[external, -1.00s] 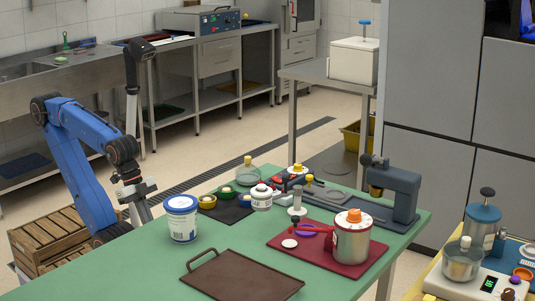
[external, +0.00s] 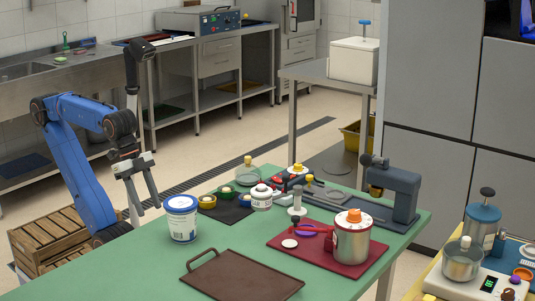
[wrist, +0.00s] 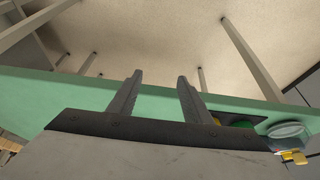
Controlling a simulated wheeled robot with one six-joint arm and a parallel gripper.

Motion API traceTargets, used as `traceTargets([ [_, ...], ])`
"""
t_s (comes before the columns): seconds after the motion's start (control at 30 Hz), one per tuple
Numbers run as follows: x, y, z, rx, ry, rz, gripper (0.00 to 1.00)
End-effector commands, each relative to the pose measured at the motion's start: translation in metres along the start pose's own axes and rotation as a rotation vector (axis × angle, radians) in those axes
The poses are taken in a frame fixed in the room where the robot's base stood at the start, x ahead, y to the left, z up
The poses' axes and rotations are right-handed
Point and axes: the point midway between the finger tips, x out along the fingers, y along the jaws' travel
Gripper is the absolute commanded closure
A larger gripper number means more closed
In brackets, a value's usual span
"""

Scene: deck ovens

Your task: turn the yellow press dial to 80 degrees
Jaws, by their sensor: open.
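My gripper (external: 148,208) is open and empty, left of the white tub with a blue lid, near the table's left edge. In the wrist view its two fingers (wrist: 160,76) stand apart with nothing between them. A grey-blue press-like machine (external: 398,192) stands at the table's far right, with a small dark-yellow part (external: 376,190) at its front. A yellow-orange knob (external: 297,169) on a white base and a small yellow knob (external: 309,179) sit near the table's back. I cannot tell which is the press dial, and no angle marks are readable. My gripper is far from all of these.
The white tub (external: 181,219) stands close to my gripper on the green table (external: 130,262). A brown tray (external: 243,278) lies in front. A tin with an orange top (external: 352,238) stands on a red mat (external: 327,266). A wooden crate (external: 40,242) is below my arm.

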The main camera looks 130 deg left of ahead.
Motion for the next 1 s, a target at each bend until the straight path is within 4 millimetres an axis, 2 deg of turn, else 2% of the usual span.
traceTargets([
  [0.03,-0.026,0.000,-0.013,0.000,0.007,0.000,0.55],
  [0.3,-0.153,0.000,-0.069,0.000,0.004,0.000,0.55],
  [0.4,-0.188,0.000,-0.084,0.000,0.002,0.000,0.55],
  [0.6,-0.244,0.000,-0.109,0.000,0.002,0.000,0.55],
  [0.67,-0.253,-0.001,-0.116,-0.010,-0.004,-0.003,0.55],
  [0.87,-0.252,-0.020,-0.153,-0.108,-0.041,-0.031,0.55],
  [1.0,-0.251,-0.040,-0.184,-0.191,-0.072,-0.054,0.55],
])
